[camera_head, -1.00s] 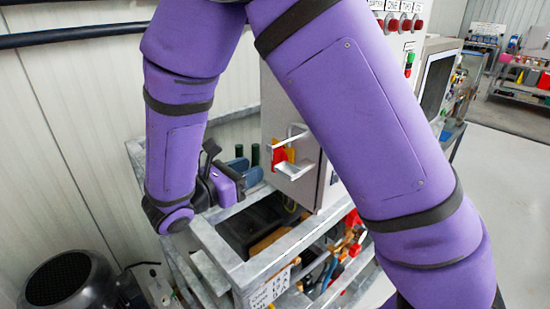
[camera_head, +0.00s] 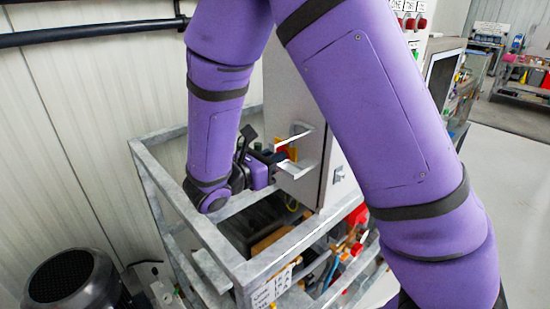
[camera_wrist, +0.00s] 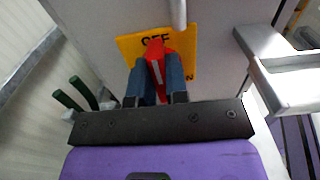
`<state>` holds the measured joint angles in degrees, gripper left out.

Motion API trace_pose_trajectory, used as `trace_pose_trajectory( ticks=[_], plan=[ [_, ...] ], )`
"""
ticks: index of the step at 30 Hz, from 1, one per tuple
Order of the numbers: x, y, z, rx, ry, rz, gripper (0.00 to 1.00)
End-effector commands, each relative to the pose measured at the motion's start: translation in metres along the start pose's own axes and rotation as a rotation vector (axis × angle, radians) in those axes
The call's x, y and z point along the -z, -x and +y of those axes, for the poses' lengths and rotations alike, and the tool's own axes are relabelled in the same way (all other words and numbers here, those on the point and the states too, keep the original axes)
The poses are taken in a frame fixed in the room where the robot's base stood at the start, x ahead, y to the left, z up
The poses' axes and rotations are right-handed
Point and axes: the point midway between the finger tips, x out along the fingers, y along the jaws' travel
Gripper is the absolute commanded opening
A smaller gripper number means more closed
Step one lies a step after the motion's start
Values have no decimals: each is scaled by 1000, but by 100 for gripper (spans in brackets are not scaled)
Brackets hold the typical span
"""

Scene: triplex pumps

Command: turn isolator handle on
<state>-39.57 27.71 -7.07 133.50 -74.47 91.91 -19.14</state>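The isolator handle (camera_wrist: 157,66) is red, on a yellow plate (camera_wrist: 130,44) on the face of a grey cabinet. In the wrist view, "OFF" shows at the plate's upper edge, and part of a word ending in N shows at its right. The handle lies roughly upright in this view, with its upper end by "OFF". My gripper (camera_wrist: 157,72) has its two blue-grey fingers on either side of the handle. I cannot tell whether they press on it. In the head view my gripper (camera_head: 272,157) is at the cabinet, and it covers part of the handle and plate.
A pale metal bracket (camera_wrist: 298,78) juts from the cabinet just right of the handle; it also shows in the head view (camera_head: 296,165). A grey metal frame (camera_head: 240,270) surrounds the space below. Dark green rods (camera_wrist: 75,95) stand left of my gripper.

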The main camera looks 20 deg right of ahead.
Motion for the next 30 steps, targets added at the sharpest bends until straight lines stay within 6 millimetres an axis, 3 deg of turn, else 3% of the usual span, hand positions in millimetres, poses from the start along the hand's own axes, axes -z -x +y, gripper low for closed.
trace_pose_trajectory(
  ticks=[7, 18, 28, 29, 30],
  plan=[
    [0, 0, 0, 0, -16, 0, 0],
    [0, 0, -2, -1, -247, 0, 0],
    [0, 0, -2, -1, -265, 0, 0],
    [0, 0, -2, -1, -265, 0, 17],
    [0, 0, -2, -1, -265, 0, 26]
  ],
)
